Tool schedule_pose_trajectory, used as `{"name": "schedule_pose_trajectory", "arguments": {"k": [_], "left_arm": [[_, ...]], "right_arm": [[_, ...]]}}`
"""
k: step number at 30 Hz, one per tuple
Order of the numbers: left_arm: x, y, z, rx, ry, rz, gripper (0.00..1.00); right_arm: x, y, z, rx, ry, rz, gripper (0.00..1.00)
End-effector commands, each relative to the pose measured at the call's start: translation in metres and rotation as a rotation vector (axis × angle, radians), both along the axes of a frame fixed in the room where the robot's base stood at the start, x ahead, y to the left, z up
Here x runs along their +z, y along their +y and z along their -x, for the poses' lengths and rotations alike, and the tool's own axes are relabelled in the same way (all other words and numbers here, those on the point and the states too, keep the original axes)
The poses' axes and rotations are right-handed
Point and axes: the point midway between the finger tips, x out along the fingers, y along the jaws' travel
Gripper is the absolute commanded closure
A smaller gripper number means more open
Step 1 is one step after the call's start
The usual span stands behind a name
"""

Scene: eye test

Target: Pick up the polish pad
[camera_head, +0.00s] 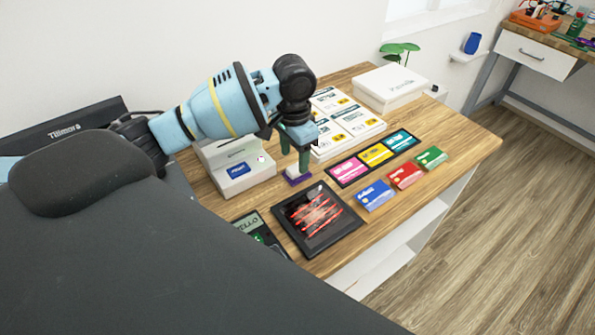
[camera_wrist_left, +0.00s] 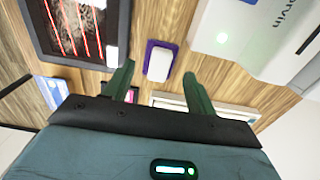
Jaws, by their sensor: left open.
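The polish pad (camera_head: 297,180) is a small purple piece with a white block on top, lying on the wooden tabletop. In the left wrist view the pad (camera_wrist_left: 159,62) shows between and slightly beyond the two fingertips. My left gripper (camera_head: 295,157) is open and empty, its green fingers pointing down just above the pad. The fingers also show in the left wrist view (camera_wrist_left: 159,72), one on each side of the pad; I cannot tell the exact height gap. My right gripper is not in view.
A black tablet (camera_head: 318,240) with red strokes lies in front of the pad. A white device (camera_head: 222,157) stands to the left. Coloured cards (camera_head: 375,195) lie to the right, with white packs (camera_head: 350,122) and a white box (camera_head: 391,84) behind. A terminal (camera_head: 249,224) is at front left.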

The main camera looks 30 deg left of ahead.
Motion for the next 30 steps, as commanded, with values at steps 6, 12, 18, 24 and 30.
{"name": "schedule_pose_trajectory", "arguments": {"k": [6, 12, 18, 24, 30], "left_arm": [[-0.017, -0.001, -0.004, 0.0, 0.002, -0.001, 0.44], [-0.044, -0.002, -0.007, 0.001, 0.001, 0.0, 0.44], [-0.051, -0.002, -0.007, 0.0, -0.004, -0.001, 0.44], [-0.05, -0.002, -0.007, 0.0, -0.004, -0.001, 0.5], [-0.05, -0.002, -0.008, 0.0, -0.004, -0.001, 0.76]], "right_arm": [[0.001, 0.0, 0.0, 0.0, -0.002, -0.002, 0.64], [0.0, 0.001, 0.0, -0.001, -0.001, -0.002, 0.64], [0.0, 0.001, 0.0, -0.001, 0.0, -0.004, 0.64], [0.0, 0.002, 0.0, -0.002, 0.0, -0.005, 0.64], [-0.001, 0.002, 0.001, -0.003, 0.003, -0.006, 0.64]]}}
